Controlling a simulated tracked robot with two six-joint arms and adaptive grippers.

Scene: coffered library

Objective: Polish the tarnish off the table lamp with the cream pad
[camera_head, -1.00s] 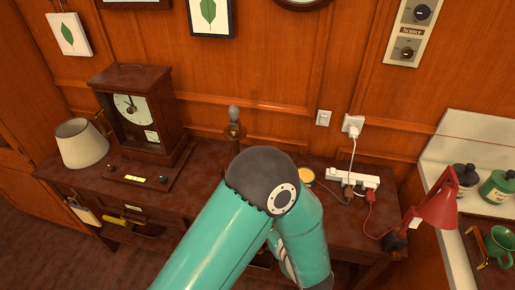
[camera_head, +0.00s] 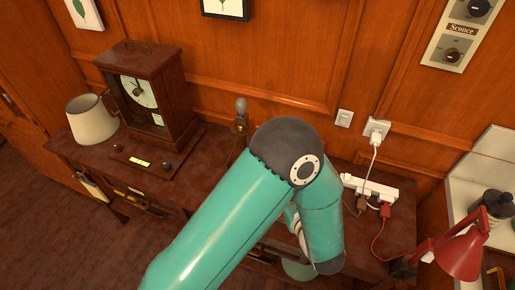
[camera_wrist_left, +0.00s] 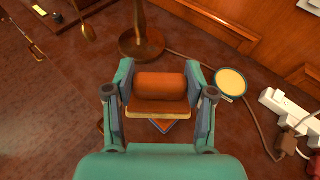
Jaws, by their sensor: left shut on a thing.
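The table lamp has no shade on it. Its bulb (camera_head: 241,106) and brass socket show in the head view, with the lower part hidden behind my left arm. Its round brown base and stem (camera_wrist_left: 141,42) stand at the top of the left wrist view. My left gripper (camera_wrist_left: 160,97) is shut on a pad with an orange-brown grip (camera_wrist_left: 161,86) and a thin cream edge along its underside. The pad is just in front of the lamp base and looks apart from it. Its underside is hidden. My right gripper is not in view.
A round tin with cream contents (camera_wrist_left: 231,82) is right of the lamp base. A white power strip (camera_head: 370,189) with cords lies farther right. A cream lampshade (camera_head: 92,119) and wooden clock (camera_head: 151,94) stand left. A red lamp (camera_head: 462,252) is at right.

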